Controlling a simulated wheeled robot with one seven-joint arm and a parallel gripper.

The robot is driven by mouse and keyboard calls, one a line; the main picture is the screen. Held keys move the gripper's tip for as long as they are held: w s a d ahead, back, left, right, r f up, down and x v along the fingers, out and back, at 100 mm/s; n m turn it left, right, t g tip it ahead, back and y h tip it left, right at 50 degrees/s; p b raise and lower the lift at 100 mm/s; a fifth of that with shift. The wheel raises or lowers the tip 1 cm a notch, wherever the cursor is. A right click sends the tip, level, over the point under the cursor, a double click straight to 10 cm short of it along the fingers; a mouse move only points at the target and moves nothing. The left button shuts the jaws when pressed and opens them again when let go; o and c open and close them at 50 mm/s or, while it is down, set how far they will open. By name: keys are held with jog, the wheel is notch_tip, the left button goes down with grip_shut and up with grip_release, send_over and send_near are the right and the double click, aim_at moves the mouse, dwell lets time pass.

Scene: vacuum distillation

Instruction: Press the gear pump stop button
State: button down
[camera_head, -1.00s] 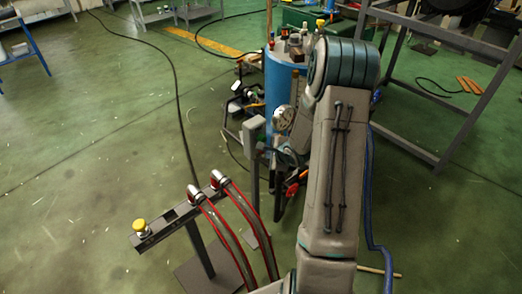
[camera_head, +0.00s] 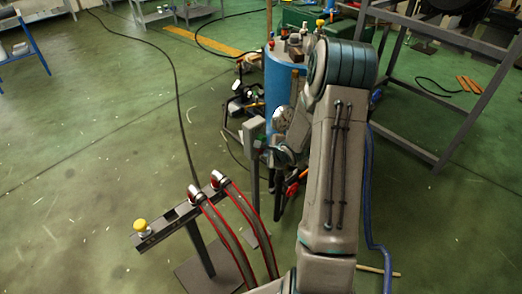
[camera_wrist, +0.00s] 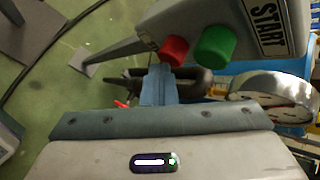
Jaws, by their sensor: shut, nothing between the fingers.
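The grey button box (camera_wrist: 250,18) is at the top of the wrist view, with a red button (camera_wrist: 174,50), a green button (camera_wrist: 215,46) and a "START" label beside the green one. No label by the red button is readable. My gripper (camera_wrist: 159,70) is shut and empty, its fingertips just below and left of the red button. Whether they touch it I cannot tell. In the head view the box (camera_head: 253,131) stands on a post in front of the blue tank (camera_head: 283,80), and my arm hides part of it.
A round gauge (camera_wrist: 272,90) is close on the right in the wrist view. In the head view, a stand (camera_head: 185,216) with a yellow knob and red-edged curved tubes is at the lower left. A metal frame (camera_head: 440,125) is at the right. The left floor is mostly clear.

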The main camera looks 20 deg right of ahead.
dwell(0.3)
jog(key=shift+s+d+p, duration=0.15)
jog(key=shift+s+p, duration=0.2)
jog(key=shift+s, duration=0.15)
jog(key=s+d+p, duration=0.1)
jog(key=s+d, duration=0.1)
jog(key=s, duration=0.3)
jog(key=shift+s+p, duration=0.35)
dwell(0.8)
